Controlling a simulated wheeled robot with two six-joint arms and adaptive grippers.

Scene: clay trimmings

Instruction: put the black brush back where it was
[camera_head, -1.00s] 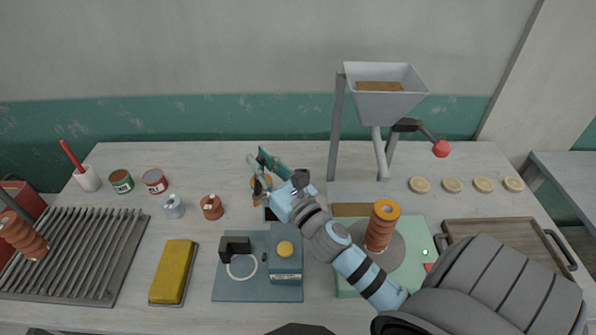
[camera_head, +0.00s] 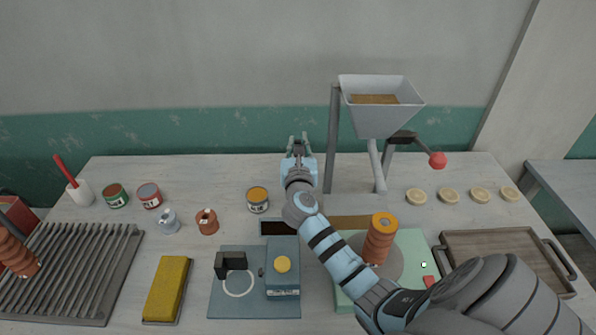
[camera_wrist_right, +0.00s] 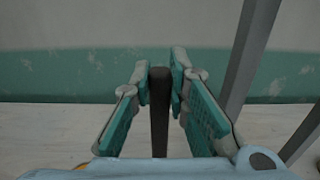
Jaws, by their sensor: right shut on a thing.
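The black brush (camera_wrist_right: 160,110) shows in the right wrist view as a dark, upright handle between the two fingers. My right gripper (camera_wrist_right: 163,95) is shut on it. In the head view my right gripper (camera_head: 298,145) is over the back of the table, left of the hopper's leg, fingers pointing toward the wall. There the brush cannot be made out, and its lower end is hidden in the wrist view. A white cup (camera_head: 80,193) with a red-handled tool stands at the back left. My left gripper is not in view.
A tin with an orange top (camera_head: 257,203) stands left of my right forearm. A grey hopper (camera_head: 380,110) on legs stands close on the right. A blue machine (camera_head: 283,262), a green board with a wheel (camera_head: 412,250) and a wooden tray (camera_head: 505,250) fill the front.

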